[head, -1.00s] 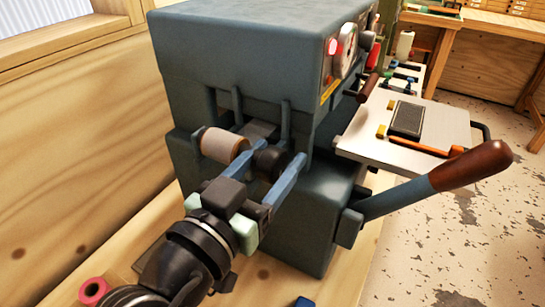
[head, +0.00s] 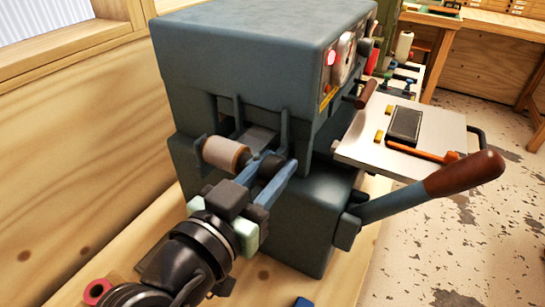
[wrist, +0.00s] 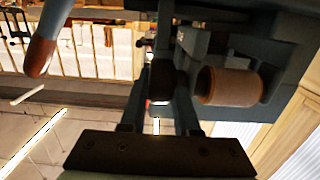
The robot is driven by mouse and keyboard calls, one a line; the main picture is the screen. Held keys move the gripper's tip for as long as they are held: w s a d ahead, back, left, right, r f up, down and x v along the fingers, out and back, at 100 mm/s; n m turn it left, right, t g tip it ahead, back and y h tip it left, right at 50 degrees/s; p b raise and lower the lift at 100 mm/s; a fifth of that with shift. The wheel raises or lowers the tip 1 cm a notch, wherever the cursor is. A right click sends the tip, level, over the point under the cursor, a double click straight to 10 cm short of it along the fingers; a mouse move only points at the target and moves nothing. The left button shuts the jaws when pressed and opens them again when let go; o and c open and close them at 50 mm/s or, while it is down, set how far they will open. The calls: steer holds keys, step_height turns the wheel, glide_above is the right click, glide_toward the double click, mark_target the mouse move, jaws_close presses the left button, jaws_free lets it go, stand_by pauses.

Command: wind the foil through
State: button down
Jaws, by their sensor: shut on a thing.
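A blue-grey machine (head: 255,60) stands on the wooden bench. A pale tan foil roll (head: 226,153) with a brown end is mounted low on its near side; it also shows in the wrist view (wrist: 230,86). Right beside the roll is a dark round knob (head: 273,171), seen in the wrist view (wrist: 163,82) between my fingers. My gripper (head: 274,165) is shut on this knob, its blue fingers on either side. The knob's far side, and whether it joins the roll's shaft, I cannot see. No loose foil strip is distinguishable.
A lever (head: 430,188) with a brown handle sticks out to the right. A pale side table (head: 440,135) carries a dark block and an orange-handled tool. A red spool (head: 97,290) lies at the lower left. A wooden wall (head: 80,150) is close at left.

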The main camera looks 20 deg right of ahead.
steer(key=r+g+y+p, duration=0.1)
steer(key=y+p, duration=0.1)
steer(key=p, duration=0.3)
steer(key=shift+r, duration=0.15)
steer(key=g+y+p, duration=0.2)
steer(key=p, duration=0.4)
steer(key=shift+d, duration=0.1)
steer(key=g+y+p, duration=0.1)
steer(key=p, duration=0.2)
steer(key=g+y+p, duration=0.1)
steer(key=p, duration=0.3)
steer(key=shift+w+f+y, duration=0.1)
steer(key=shift+f+y, duration=0.2)
steer(key=shift+f+g+y+p, duration=0.3)
steer(key=shift+g+y+p, duration=0.25)
steer(key=shift+p, duration=0.65)
steer(key=shift+f, duration=0.1)
steer(key=c, duration=0.6)
jaws_free()
steer(key=shift+c, duration=0.2)
